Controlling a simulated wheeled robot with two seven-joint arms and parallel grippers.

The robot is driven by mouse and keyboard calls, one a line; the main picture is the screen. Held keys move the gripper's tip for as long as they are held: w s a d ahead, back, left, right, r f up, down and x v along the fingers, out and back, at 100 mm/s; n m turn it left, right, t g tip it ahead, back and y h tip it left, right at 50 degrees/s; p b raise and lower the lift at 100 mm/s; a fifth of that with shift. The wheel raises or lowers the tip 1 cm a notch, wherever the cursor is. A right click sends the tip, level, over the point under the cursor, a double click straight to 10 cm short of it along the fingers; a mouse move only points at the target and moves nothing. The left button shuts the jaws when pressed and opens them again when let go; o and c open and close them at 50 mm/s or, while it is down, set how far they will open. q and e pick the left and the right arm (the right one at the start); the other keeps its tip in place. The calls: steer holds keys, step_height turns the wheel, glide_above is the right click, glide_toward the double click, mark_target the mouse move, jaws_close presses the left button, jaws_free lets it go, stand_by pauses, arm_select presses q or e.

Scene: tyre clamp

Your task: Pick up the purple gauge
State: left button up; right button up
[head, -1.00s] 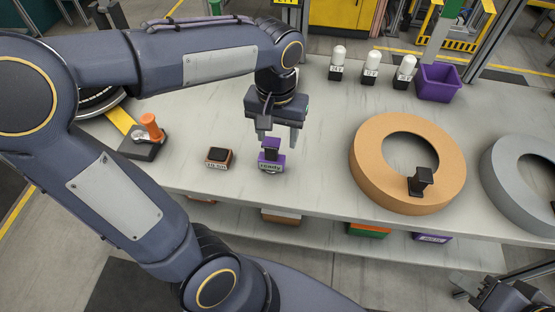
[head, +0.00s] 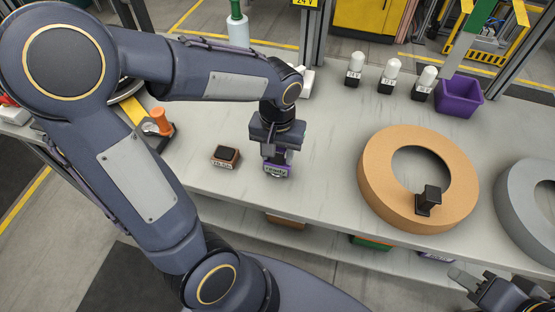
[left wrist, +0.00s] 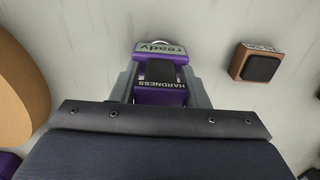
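The purple gauge (head: 278,171) stands on the bench beneath my left gripper (head: 277,155). In the left wrist view the gauge (left wrist: 160,52) shows a purple body, a dark middle, a "ready" label and the word "HARDNESS". The fingers of my left gripper (left wrist: 160,82) are around it, one on each side. They lie very close to its sides; I cannot tell whether they press on it. The gauge stands on the bench with no visible lift. My right gripper (head: 470,283) is at the lower right, partly cut off and away from the gauge; its opening is unclear.
A brown block with a dark top (head: 226,157) sits left of the gauge. An orange-handled device (head: 160,123) is farther left. A big tan ring (head: 372,190) with a black clamp (head: 429,199), a grey ring (head: 515,205), white-topped bottles (head: 390,75) and a purple bin (head: 459,97) are right.

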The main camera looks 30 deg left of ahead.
arm_select(q)
steer(key=c, duration=0.6)
steer(key=shift+r, duration=0.1)
steer(key=shift+w+r, duration=0.1)
steer(key=shift+r, duration=0.5)
steer(key=w+a+r, duration=0.9)
steer(key=a+r, duration=0.1)
steer(key=r, duration=0.1)
steer(key=shift+a+r, duration=0.3)
